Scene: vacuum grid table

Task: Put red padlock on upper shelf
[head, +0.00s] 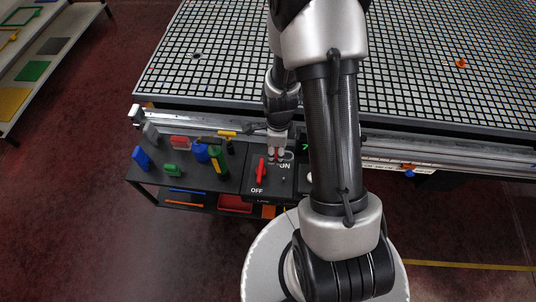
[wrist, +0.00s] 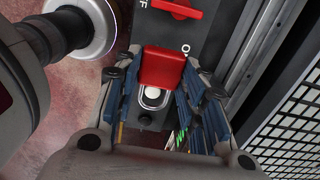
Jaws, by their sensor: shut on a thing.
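The red padlock (wrist: 162,66) is between the blue-padded fingers of my gripper (wrist: 160,80) in the wrist view. Its silver shackle points toward the wrist. In the head view my gripper (head: 278,150) is over the switch panel beside the ON label, and the padlock is mostly hidden there. The upper shelf (head: 143,178) is the dark top surface left of the panel, carrying several coloured items. I cannot tell whether the padlock touches the panel.
A red rotary switch handle (head: 261,171) stands on the panel close to my gripper. Blue, green and red items stand on the shelf, including a red one (head: 180,142). Below is a lower shelf with a red bin (head: 235,203). The grid table (head: 230,60) and its rail lie behind.

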